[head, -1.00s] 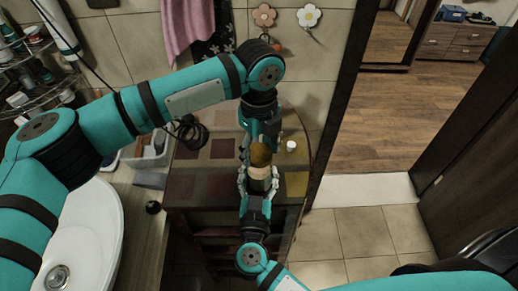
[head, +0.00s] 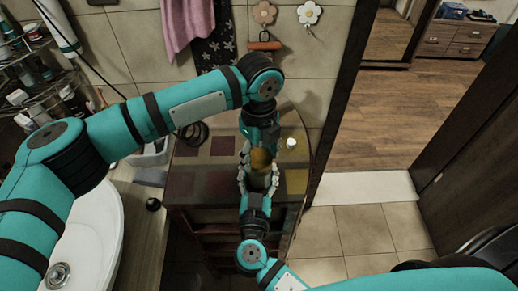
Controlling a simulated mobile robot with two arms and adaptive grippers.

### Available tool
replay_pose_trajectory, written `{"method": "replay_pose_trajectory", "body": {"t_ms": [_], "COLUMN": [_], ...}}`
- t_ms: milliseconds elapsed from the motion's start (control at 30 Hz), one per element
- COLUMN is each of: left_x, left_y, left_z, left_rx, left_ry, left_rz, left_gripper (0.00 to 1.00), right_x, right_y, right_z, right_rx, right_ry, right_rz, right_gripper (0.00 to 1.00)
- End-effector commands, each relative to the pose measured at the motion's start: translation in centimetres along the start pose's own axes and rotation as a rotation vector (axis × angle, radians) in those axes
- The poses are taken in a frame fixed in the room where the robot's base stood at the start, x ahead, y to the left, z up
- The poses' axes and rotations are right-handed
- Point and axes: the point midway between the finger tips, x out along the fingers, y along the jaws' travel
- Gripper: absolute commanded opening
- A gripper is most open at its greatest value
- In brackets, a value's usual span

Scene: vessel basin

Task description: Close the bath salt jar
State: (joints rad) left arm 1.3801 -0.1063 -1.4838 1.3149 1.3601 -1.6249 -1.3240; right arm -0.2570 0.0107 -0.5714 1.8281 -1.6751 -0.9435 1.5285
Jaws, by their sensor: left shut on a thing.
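The bath salt jar (head: 258,182) is upright over the small table. My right gripper (head: 258,178) comes from the front, with its fingers on both sides of the jar body. A brown cork-like lid (head: 261,159) is at the jar's mouth, held from above by my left gripper (head: 260,148), which is shut on it. The lid hides the jar's opening. I cannot tell whether it is seated in the mouth or just above it.
The table (head: 190,190) has coloured square inlays. A small white item (head: 291,142) stands right of the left gripper. A white basin (head: 85,240) and a wire rack (head: 40,85) are at left. The tiled floor (head: 350,235) at right is clear.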

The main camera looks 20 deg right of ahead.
Motion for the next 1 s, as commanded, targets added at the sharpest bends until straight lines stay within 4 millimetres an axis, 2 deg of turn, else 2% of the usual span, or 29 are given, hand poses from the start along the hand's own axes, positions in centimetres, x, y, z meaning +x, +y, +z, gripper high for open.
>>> {"method": "replay_pose_trajectory", "body": {"t_ms": [567,1000], "left_x": [0.14,1.00], "left_y": [0.00,0.00], "left_z": [0.01,-0.01], "left_rx": [0.000,0.000], "left_ry": [0.000,0.000], "left_rz": [0.000,0.000], "left_gripper": [0.45,0.45], "right_x": [-0.02,-0.02], "right_y": [-0.01,-0.02], "right_z": [0.03,0.04], "right_rx": [0.000,0.000], "right_ry": [-0.001,-0.001], "right_rz": [0.000,-0.001], "right_gripper": [0.00,0.00]}}
